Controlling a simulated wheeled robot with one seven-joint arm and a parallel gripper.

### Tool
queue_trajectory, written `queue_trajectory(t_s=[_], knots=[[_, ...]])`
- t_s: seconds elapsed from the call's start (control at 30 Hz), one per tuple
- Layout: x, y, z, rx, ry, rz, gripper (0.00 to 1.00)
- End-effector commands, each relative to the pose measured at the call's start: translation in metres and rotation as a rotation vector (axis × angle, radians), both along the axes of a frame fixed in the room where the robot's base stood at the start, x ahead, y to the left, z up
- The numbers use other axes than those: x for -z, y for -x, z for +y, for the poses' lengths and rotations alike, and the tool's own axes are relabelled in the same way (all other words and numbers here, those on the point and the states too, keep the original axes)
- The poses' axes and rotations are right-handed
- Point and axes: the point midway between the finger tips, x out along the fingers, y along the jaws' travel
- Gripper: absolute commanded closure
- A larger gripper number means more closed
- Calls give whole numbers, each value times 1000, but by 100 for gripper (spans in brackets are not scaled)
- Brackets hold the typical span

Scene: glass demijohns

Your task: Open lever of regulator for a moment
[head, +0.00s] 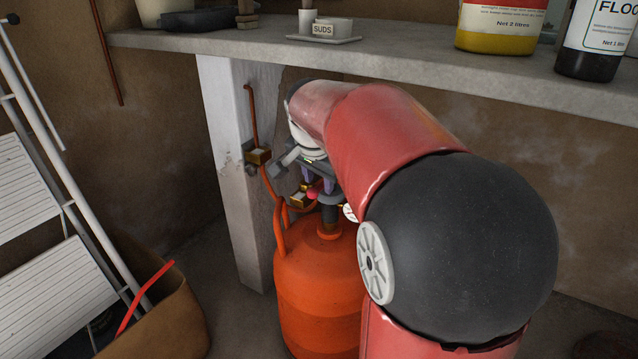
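An orange gas cylinder (318,285) stands on the floor under the shelf, partly hidden by my arm. A dark regulator (329,217) sits on its top valve. A small pinkish-red part (313,193), which looks like the regulator's lever, shows just above it. My gripper (317,186) points down right at this part, with purplish fingers on either side of it in this view. Whether the fingers touch or grip it cannot be told. A white-faced gauge (350,212) is half hidden behind my arm.
A concrete shelf (400,70) with bottles and a SUDS dish (325,30) runs above. A ladder (60,150) and brown bin (165,325) stand left.

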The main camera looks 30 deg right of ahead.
Motion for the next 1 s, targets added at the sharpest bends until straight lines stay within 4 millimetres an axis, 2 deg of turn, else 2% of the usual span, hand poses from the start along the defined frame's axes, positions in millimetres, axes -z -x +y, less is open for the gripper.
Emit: queue_trajectory(t_s=[0.13,0.4,0.67,1.0], knots=[[10,-3,-2,-1,1,1,65],[11,-4,-3,-2,1,0,65],[11,-4,-3,-2,1,0,99],[10,-4,-3,-3,0,-1,100]])
